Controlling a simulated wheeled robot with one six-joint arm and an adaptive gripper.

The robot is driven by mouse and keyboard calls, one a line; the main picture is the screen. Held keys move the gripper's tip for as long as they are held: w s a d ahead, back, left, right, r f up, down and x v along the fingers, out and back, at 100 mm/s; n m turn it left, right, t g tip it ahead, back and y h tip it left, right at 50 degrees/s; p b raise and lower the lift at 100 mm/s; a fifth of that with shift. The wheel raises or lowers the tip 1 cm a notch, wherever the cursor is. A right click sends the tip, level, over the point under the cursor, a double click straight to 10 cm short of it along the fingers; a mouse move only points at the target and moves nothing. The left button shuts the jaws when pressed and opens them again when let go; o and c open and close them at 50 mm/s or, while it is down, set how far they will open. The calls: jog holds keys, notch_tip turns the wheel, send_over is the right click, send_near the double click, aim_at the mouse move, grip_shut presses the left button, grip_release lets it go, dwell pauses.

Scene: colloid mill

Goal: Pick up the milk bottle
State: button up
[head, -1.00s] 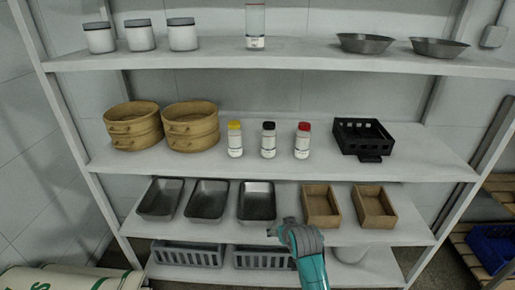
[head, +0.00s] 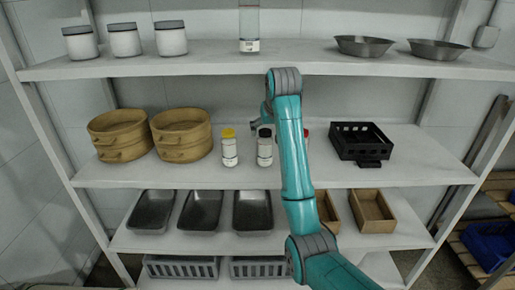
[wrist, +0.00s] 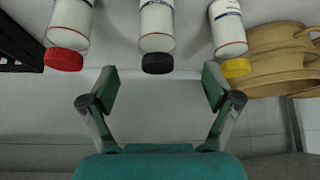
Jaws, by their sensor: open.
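Three white bottles stand in a row on the middle shelf: a yellow-capped bottle (head: 229,150), a black-capped bottle (head: 264,150) and a red-capped bottle (head: 306,134) mostly hidden behind my arm. I cannot tell by label which one holds milk. In the wrist view, which is upside down, the black-capped bottle (wrist: 157,25) is centred ahead of my gripper (wrist: 160,86). The red-capped bottle (wrist: 70,23) is at left and the yellow-capped bottle (wrist: 229,30) at right. My gripper is open and empty, with the black cap just beyond its fingertips. In the head view my gripper (head: 260,121) is partly hidden.
Bamboo steamers (head: 181,133) stand left of the bottles and a black crate (head: 361,143) stands right. The upper shelf (head: 200,62) holds jars, a clear bottle (head: 249,25) and metal bowls. Metal trays (head: 201,210) and wooden boxes (head: 372,210) sit below.

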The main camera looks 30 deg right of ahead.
aim_at(266, 136)
jog(key=x, duration=1)
jog(key=shift+w+d+r, duration=0.3)
jog(key=shift+w+d, duration=0.05)
jog(key=c, duration=1.4)
jog(key=shift+r, duration=0.1)
jog(key=shift+c, duration=0.2)
